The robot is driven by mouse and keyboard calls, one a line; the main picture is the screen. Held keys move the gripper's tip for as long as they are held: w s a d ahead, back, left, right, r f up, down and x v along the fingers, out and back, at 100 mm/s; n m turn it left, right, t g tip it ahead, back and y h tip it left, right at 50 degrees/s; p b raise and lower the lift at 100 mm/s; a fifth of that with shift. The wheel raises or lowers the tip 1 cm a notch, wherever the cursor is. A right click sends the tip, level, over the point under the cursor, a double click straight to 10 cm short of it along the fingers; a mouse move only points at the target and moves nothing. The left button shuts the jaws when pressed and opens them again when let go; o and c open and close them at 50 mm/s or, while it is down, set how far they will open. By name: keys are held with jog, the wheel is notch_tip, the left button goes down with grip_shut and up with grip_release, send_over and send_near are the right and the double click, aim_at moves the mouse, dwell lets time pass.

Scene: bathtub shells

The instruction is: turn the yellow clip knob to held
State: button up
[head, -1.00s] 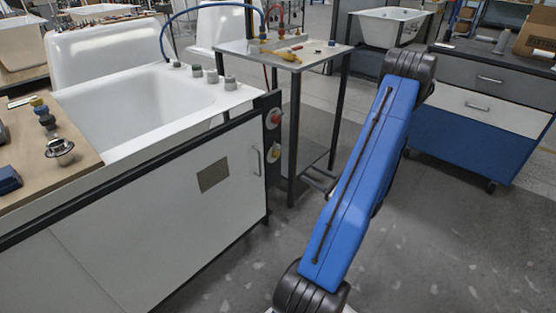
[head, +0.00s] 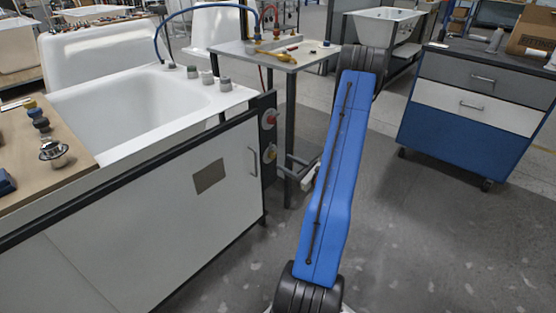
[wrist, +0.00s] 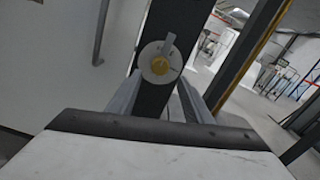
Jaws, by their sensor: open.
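The yellow clip knob (head: 270,153) is on the dark post at the right end of the white tub cabinet, below a red knob. In the wrist view the clip knob (wrist: 160,66) is a pale disc with a yellow centre and a small grey tab pointing up and slightly right. My gripper (head: 289,167) is just right of the post at about the knob's height. In the wrist view my gripper (wrist: 160,92) is open and empty, its two fingers pointing toward the knob from either side. The knob lies ahead of the fingers; contact is not visible.
The red knob (head: 269,119) sits on the same post above. The cabinet door handle (head: 253,161) is left of the post. A small metal table (head: 310,52) with tools stands behind my arm. A blue drawer cart (head: 465,130) is at right; floor between is clear.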

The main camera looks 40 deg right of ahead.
aim_at(274, 157)
jog(key=shift+w+a, duration=0.2)
jog(key=shift+w, duration=2.65)
jog(key=shift+c, duration=0.7)
jog(key=c, duration=0.9)
